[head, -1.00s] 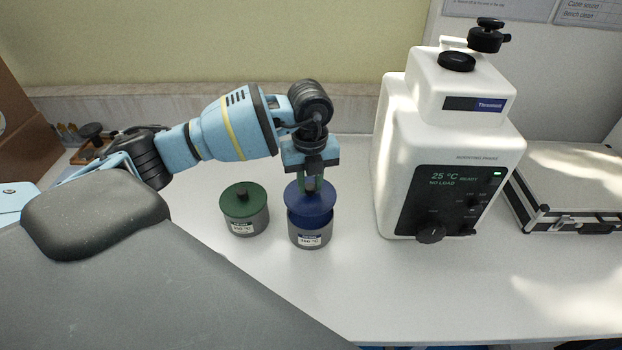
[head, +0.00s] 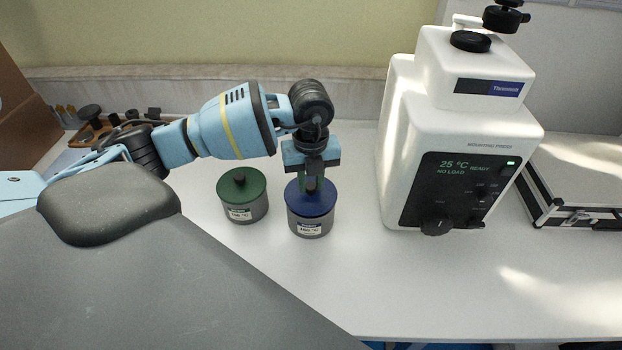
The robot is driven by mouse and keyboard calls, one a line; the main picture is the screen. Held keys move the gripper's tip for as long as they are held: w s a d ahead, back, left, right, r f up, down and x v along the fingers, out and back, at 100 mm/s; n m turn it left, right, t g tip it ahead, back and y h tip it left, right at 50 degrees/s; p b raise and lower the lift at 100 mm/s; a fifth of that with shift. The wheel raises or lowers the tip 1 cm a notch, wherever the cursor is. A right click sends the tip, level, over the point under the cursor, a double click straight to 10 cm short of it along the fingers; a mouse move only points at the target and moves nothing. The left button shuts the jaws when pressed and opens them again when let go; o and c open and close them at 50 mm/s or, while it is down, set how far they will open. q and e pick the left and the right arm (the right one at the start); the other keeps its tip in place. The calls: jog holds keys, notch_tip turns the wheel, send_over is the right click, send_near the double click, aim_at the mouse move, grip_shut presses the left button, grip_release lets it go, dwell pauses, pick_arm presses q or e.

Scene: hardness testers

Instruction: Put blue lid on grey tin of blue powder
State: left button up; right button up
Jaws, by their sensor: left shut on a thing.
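The grey tin (head: 311,226) stands upright on the white bench, with a label on its front. The blue lid (head: 309,199) sits level on top of the tin's mouth, with no gap visible between them. The powder inside is hidden by the lid. My left gripper (head: 312,183) points down from above and is shut on the blue lid's knob. My right gripper is not in view.
A second grey tin (head: 245,208) with a green lid (head: 241,185) stands close on the left. A white mounting press (head: 455,150) stands to the right, with a case (head: 575,185) beyond it. The bench in front (head: 400,290) is clear.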

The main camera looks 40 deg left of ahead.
aim_at(310, 185)
pick_arm(q)
jog(key=shift+f, duration=0.6)
dwell(0.3)
jog(key=o, duration=1.1)
jog(key=shift+c, duration=0.2)
jog(key=shift+r, duration=3.9)
